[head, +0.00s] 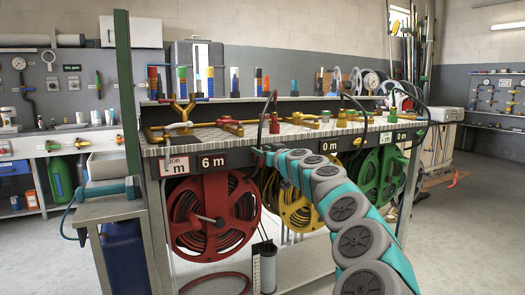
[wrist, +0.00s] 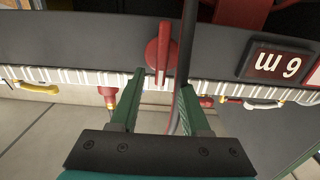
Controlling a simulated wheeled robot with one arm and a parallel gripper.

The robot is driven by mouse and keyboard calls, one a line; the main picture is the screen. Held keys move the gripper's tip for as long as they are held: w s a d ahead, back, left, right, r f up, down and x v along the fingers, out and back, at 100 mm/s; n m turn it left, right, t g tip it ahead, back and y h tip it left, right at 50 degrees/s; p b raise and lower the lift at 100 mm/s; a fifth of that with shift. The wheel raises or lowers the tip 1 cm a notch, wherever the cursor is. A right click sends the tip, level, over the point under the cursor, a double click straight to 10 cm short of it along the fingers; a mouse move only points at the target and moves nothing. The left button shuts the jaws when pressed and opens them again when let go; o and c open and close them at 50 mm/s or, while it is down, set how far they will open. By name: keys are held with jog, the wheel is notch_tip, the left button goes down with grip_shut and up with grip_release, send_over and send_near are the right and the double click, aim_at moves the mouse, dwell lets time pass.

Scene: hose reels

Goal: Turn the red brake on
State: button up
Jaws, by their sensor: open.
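The red brake (wrist: 163,50) is a small lever with a round hub on the dark front rail, seen in the wrist view. Its narrow end points toward my gripper (wrist: 163,80), whose two green fingers are open. The lever tip appears between the fingertips, with a gap on each side; whether it is within their depth I cannot tell. In the head view my gripper (head: 262,153) is at the rail, right of the 6 m sign (head: 213,161), and the brake is hidden there. The red hose reel (head: 215,212) hangs below.
A dark hose (wrist: 187,50) runs close beside the brake, by the right finger in the wrist view. Yellow (head: 297,205) and green (head: 380,178) reels hang to the right. Brass valves (head: 183,110) stand on the bench top. A side table (head: 110,210) stands at the left.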

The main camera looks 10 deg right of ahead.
grip_shut()
dwell(0.4)
